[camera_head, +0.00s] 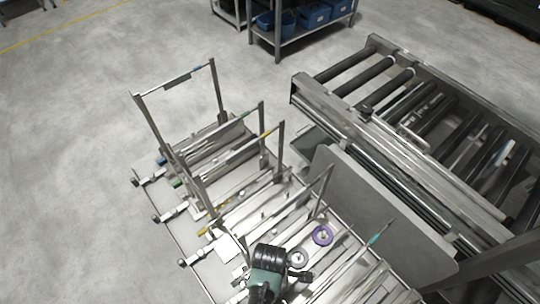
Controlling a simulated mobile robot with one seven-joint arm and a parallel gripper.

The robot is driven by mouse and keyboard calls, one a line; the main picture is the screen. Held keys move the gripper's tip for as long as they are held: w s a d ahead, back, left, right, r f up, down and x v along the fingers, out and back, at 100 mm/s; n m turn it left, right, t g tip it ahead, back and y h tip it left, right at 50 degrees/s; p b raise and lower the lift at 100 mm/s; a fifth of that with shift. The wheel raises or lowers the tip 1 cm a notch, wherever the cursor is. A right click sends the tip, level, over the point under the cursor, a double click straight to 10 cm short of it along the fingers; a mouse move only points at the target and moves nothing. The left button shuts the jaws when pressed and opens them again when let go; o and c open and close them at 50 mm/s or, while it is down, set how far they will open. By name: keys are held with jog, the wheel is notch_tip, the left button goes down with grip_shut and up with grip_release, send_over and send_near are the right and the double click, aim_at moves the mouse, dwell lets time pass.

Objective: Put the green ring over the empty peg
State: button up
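I cannot make out a green ring in the head view; it may be hidden behind my arm. A purple ring (322,235) lies on the pale rack surface right of my arm, with a small upright pin showing at its middle. A grey ring (298,258) lies just left of and nearer than the purple one. A small bare peg (262,215) seems to stand farther back on the rack. My gripper (302,276) seems to be the dark part at the bottom, close to the grey ring. Its fingers are too small and covered to read.
A metal rack (190,238) with tall upright frames and coloured bands surrounds the pegs. A grey panel (375,205) and a roller conveyor (390,120) stand on the right. A shelf with blue bins (315,17) is at the back. The floor on the left is clear.

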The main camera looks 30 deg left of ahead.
jog(key=shift+f, duration=0.3)
jog(key=o, duration=1.4)
jog(key=shift+r, duration=0.15)
jog(key=shift+r+b, duration=0.35)
jog(key=shift+r, duration=3.3)
